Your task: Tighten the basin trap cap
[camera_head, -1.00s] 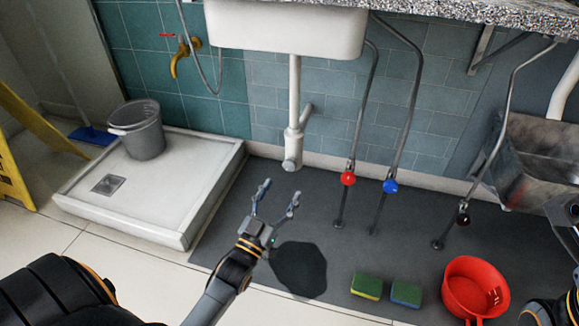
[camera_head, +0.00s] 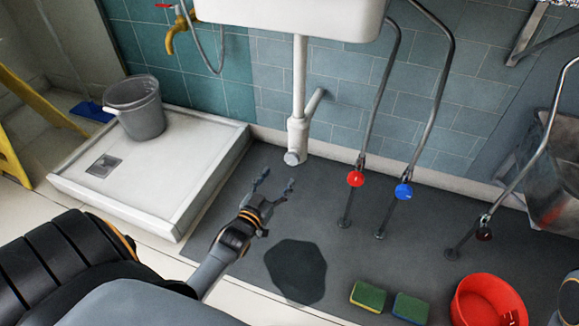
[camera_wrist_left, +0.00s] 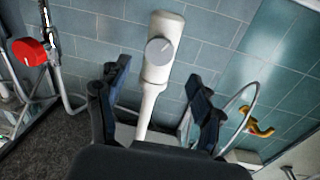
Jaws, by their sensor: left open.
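The white basin trap (camera_head: 298,130) hangs below the basin on a vertical pipe, with a side pipe into the tiled wall. Its round grey cap (camera_head: 292,157) is at the bottom end. In the left wrist view the cap (camera_wrist_left: 159,50) faces the camera and shows a light line across its face. My left gripper (camera_head: 278,179) is open and empty, in front of and slightly below the cap, apart from it. In the left wrist view its fingers (camera_wrist_left: 158,72) stand on either side of the trap. My right gripper does not show.
Hoses with a red valve (camera_head: 355,179) and a blue valve (camera_head: 404,191) stand right of the trap. A shower tray (camera_head: 75,170) with a grey bucket (camera_head: 142,115) is at left. A dark puddle (camera_head: 297,270), sponges (camera_head: 368,296) and a red basin (camera_head: 470,305) lie on the floor.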

